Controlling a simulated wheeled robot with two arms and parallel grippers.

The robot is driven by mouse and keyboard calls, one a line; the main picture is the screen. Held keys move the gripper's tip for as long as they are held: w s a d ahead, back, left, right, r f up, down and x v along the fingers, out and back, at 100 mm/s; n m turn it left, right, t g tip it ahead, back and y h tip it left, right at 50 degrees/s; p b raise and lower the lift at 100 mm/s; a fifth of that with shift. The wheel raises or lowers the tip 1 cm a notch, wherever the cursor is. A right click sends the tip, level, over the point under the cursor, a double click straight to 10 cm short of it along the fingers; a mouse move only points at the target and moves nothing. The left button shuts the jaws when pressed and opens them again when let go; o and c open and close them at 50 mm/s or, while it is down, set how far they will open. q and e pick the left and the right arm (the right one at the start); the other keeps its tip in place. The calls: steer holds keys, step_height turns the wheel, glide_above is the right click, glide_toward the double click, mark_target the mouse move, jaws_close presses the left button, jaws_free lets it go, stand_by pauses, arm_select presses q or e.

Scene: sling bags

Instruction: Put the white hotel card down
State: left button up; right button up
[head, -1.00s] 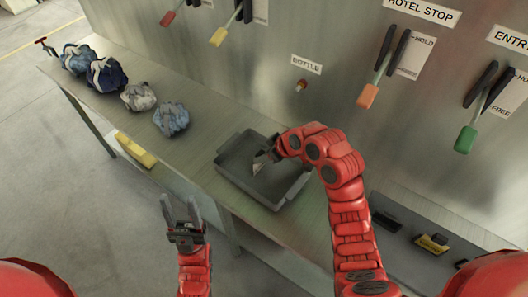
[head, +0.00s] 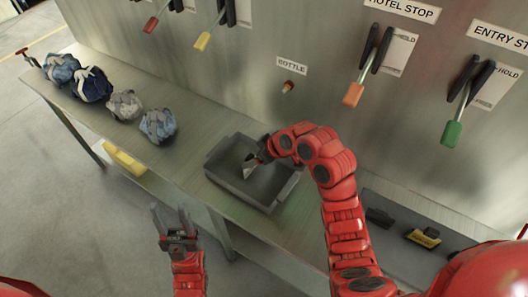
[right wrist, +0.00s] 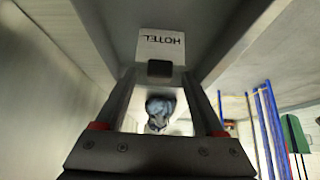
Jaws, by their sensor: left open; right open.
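The white hotel card (head: 250,167) shows as a small pale shape at my right gripper's tip, inside the grey tray (head: 282,196) on the bench. In the right wrist view the card (right wrist: 161,45) shows upside-down HOTEL lettering and a dark square. It is at the far ends of the fingers of my right gripper (right wrist: 159,100), which stand apart on either side. I cannot tell whether the card touches the tray floor. My right gripper (head: 258,159) is open, low in the tray. My left gripper (head: 173,226) is open and empty, in front of the bench.
Several crumpled bags (head: 158,126) lie along the bench at left. Levers (head: 353,94) and signs hang on the metal wall behind. A dark tray with small items (head: 424,238) is at right. A yellow object (head: 124,162) sits below the bench. Bare bench lies between bags and grey tray.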

steer(key=p+v, duration=0.1)
steer(key=v, duration=1)
steer(key=shift+s+f, duration=0.1)
steer(key=shift+f, duration=0.05)
